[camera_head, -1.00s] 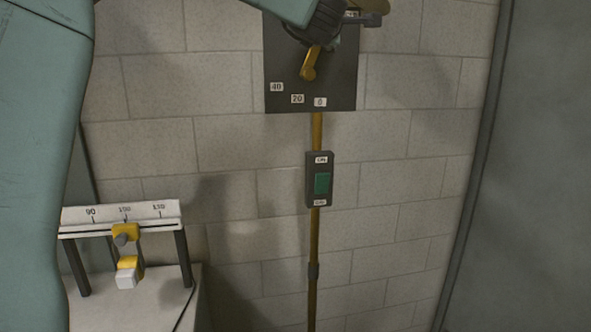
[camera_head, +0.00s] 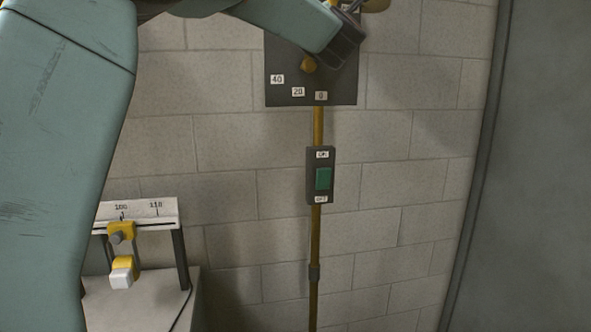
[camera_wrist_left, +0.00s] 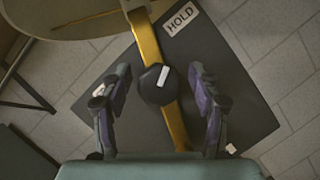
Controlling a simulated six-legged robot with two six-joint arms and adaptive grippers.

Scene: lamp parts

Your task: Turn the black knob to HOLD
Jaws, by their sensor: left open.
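The black knob (camera_wrist_left: 157,86) shows in the left wrist view, with a short white mark on its top. It sits on a yellow bar (camera_wrist_left: 174,120) that crosses a dark panel (camera_wrist_left: 240,100). The white HOLD label (camera_wrist_left: 181,18) is up and right of the knob. My left gripper (camera_wrist_left: 160,72) is open, with one finger on each side of the knob and visible gaps between. In the head view my left arm covers the upper part of the panel (camera_head: 285,60), and the knob is hidden there. My right gripper is in neither view.
White labels 40, 20 and 0 (camera_head: 321,96) line the panel's lower part. Below, a switch box with a green rocker (camera_head: 323,179) sits on a yellow pole (camera_head: 315,240). A scale with a yellow slider (camera_head: 121,232) stands at lower left. A grey surface (camera_head: 545,160) is at right.

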